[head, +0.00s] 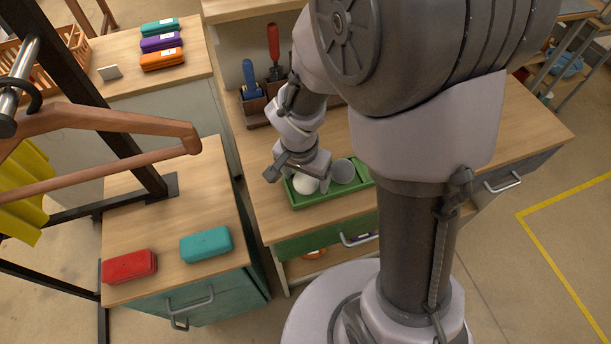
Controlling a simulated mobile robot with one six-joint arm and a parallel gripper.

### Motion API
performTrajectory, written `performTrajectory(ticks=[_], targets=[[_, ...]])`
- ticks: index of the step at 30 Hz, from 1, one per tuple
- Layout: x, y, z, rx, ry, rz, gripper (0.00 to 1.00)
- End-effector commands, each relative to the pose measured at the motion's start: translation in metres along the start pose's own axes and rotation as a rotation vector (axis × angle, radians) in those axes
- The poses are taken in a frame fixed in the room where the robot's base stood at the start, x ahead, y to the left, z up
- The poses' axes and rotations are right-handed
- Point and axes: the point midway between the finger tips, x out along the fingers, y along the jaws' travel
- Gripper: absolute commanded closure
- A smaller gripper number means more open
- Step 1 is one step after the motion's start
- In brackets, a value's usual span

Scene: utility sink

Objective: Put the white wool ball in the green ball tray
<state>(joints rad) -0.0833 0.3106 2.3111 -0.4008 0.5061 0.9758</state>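The green ball tray (325,199) lies on the wooden worktop in front of my arm column. The white wool ball (306,184) is at the tray's left part, and it appears to be inside the tray. A grey rounded cup or ball (343,171) sits in the tray to its right. My gripper (292,179) is just above the tray's left end, over and beside the white ball. It partly hides the ball and the tray's edge. I cannot tell whether its fingers touch the ball or how far apart they are.
A wooden holder (257,109) with blue- and red-handled tools stands behind the tray. A red case (129,267) and a teal case (206,244) lie on the left cabinet. A rack with a wooden hanger (95,120) stands at left. The worktop right of my column is clear.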

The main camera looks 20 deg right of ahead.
Motion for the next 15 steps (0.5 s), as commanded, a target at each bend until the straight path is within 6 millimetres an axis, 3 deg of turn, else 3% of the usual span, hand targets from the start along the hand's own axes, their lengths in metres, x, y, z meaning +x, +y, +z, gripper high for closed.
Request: performTrajectory(ticks=[7, 15], targets=[[-0.010, 0.000, -0.001, 0.000, 0.001, -0.001, 0.24], [-0.087, -0.001, -0.002, -0.001, 0.003, -0.004, 0.24]])
